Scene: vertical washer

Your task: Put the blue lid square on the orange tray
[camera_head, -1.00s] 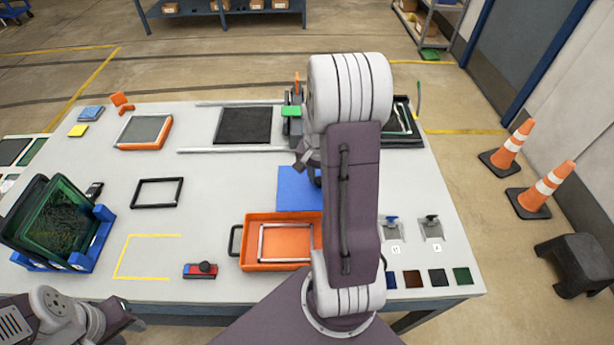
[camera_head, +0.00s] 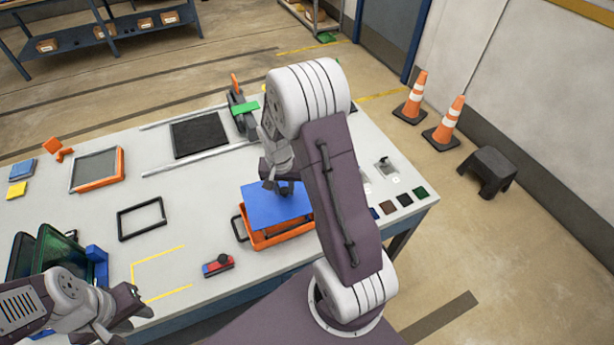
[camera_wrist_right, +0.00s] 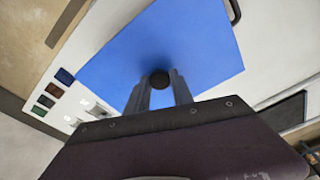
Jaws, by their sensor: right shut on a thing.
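The blue lid (camera_head: 272,208) is a flat square plate with a round black knob (camera_wrist_right: 160,79). My right gripper (camera_head: 283,188) is shut on this knob, one finger on each side in the right wrist view. In the head view the lid is over the orange tray (camera_head: 262,242) and hides most of it. The tray's front wall shows below the lid, and its dark handle (camera_head: 238,229) sticks out at the left. I cannot tell whether the lid touches the rim. My left gripper (camera_head: 124,318) is empty, low at the left, with its fingers apart.
A red and blue block (camera_head: 218,265) with a black knob lies left of the tray. A black frame (camera_head: 141,218) lies further left. Colour swatches (camera_head: 403,200) line the table's right edge. My right arm hides part of the table.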

